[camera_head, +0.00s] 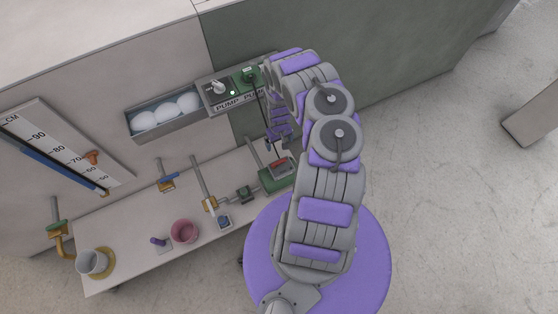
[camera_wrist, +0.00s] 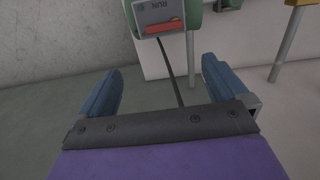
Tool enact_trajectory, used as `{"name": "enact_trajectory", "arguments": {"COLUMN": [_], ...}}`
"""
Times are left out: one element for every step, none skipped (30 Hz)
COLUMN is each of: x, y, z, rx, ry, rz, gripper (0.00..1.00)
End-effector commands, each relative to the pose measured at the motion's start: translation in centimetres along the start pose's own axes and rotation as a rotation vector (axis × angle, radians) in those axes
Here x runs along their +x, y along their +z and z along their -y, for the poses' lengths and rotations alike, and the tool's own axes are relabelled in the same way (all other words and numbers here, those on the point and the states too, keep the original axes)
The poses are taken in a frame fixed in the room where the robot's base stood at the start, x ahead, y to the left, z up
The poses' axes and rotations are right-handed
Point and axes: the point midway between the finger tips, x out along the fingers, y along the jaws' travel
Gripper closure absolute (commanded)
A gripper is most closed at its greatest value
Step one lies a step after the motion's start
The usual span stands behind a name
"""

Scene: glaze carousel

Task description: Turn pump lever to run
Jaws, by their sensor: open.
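A grey panel labelled PUMP (camera_head: 235,103) is on the wall at upper centre. It carries a pale lever (camera_head: 218,87), a small lit green lamp (camera_head: 232,93) and a green round fitting (camera_head: 250,75). A green pump body (camera_head: 270,183) with a grey-framed box and a red bar (camera_head: 279,164) is at the bench's right end. I cannot read the lever's setting.
A tray of white round things (camera_head: 134,126) is left of the panel. A pink cup (camera_head: 184,232), a grey cup (camera_head: 92,263) and several valves on pipes stand along the bench (camera_head: 130,225). A thin dark cable (camera_wrist: 170,68) hangs between my fingers' view.

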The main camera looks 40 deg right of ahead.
Motion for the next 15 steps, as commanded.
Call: {"name": "enact_trajectory", "arguments": {"x": [0.6, 0.9, 1.2, 1.4, 1.6, 2.0, 2.3, 2.7, 3.2, 3.7, 4.2, 4.9, 5.5, 6.1, 6.8], "y": [0.2, 0.2, 0.2, 0.2, 0.2, 0.2, 0.2, 0.1, 0.1, 0.1, 0.1, 0.1, 0.1, 0.1, 0.2], "z": [0.3, 0.4, 0.5, 0.5, 0.5, 0.4, 0.4, 0.3, 0.3, 0.3, 0.3, 0.3, 0.3, 0.3, 0.4], "rx": [0.002, 0.003, 0.004, 0.004, 0.003, 0.003, 0.003, 0.003, 0.001, 0.002, 0.003, 0.002, 0.003, 0.004, 0.003], "ry": [-0.009, -0.012, -0.015, -0.017, -0.018, -0.02, -0.021, -0.021, -0.021, -0.022, -0.021, -0.021, -0.022, -0.022, -0.022], "rz": [-0.001, -0.003, -0.004, -0.005, -0.005, -0.006, -0.006, -0.005, -0.005, -0.005, -0.005, -0.005, -0.004, -0.004, -0.004], "gripper": [0.0, 0.0, 0.0, 0.0, 0.0, 0.0, 0.0, 0.0, 0.0, 0.0, 0.0, 0.0, 0.0, 0.0, 0.0]}}
